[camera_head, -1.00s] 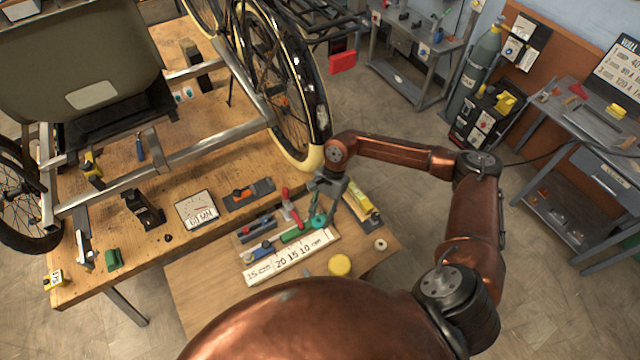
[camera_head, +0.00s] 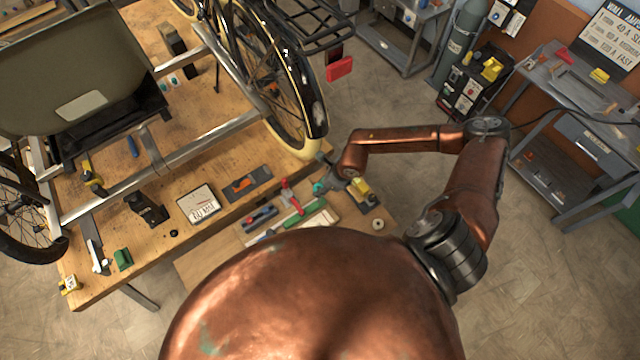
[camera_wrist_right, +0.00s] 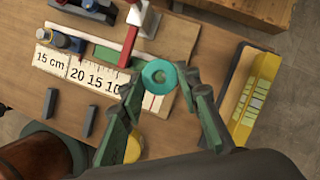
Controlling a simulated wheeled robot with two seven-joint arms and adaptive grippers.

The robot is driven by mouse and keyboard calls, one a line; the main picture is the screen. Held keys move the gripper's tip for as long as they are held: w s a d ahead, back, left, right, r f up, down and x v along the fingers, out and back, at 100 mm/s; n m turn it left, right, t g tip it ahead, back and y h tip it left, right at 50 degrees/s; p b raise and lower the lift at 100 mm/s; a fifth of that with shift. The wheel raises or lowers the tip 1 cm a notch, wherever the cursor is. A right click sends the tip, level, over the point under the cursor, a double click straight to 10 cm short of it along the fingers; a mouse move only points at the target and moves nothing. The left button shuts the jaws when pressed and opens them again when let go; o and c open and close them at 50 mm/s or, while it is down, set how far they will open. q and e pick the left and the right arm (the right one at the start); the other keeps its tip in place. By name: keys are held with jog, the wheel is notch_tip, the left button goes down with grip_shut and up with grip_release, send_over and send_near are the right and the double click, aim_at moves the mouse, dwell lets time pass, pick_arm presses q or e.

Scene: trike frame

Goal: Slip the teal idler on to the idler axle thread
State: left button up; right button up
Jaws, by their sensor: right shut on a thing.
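The teal idler (camera_wrist_right: 159,74) is a round ring with a hole in its middle, seen in the right wrist view. My right gripper (camera_wrist_right: 161,82) is shut on it, with a green-grey finger on each side. The idler appears to be held above the tool board. In the head view the idler (camera_head: 319,187) is a small teal spot at my right gripper (camera_head: 328,184), close to the bench's front edge. I cannot make out the idler axle thread in either view. My left gripper is not in view.
The trike frame (camera_head: 195,150) stands on the wooden bench (camera_head: 240,213), its wheel (camera_head: 290,95) just behind the gripper. My copper body covers the lower head view.

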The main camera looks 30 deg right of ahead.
dwell(0.3)
jog(key=b, duration=0.5)
send_over(320, 200)
jog(key=shift+s+d+f, duration=0.1)
jog(key=shift+d+f, duration=0.05)
jog(key=shift+f, duration=2.75)
jog(key=shift+f+b, duration=2.25)
jog(key=shift+f, duration=0.5)
jog(key=o, duration=1.1)
jog(key=shift+c, duration=0.2)
jog(key=shift+r, duration=0.1)
